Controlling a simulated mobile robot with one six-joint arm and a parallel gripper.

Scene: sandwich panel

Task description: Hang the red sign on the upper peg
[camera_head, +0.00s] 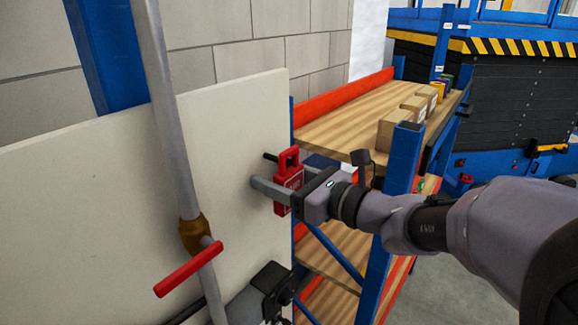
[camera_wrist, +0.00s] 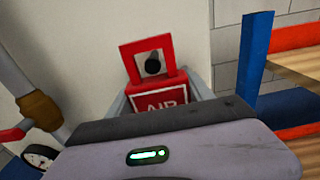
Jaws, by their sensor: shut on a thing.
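The red sign (camera_head: 289,178) is upright in my gripper (camera_head: 280,190), close to the pale panel (camera_head: 110,165). Its upper part is a square frame with an opening; white lettering shows below it in the wrist view (camera_wrist: 165,97). My gripper is shut on the sign's lower part, with grey fingers on either side. A black peg (camera_head: 270,157) sticks out from the panel at the height of the frame. In the wrist view the peg's dark round end (camera_wrist: 153,66) shows inside the opening. I cannot tell whether it passes through. No second peg is clearly visible.
A grey pipe (camera_head: 165,110) with a red-handled valve (camera_head: 188,268) stands left of the sign. A gauge (camera_wrist: 40,156) shows at lower left in the wrist view. A blue-and-orange shelf rack (camera_head: 403,160) with boxes (camera_head: 398,128) stands close on the right.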

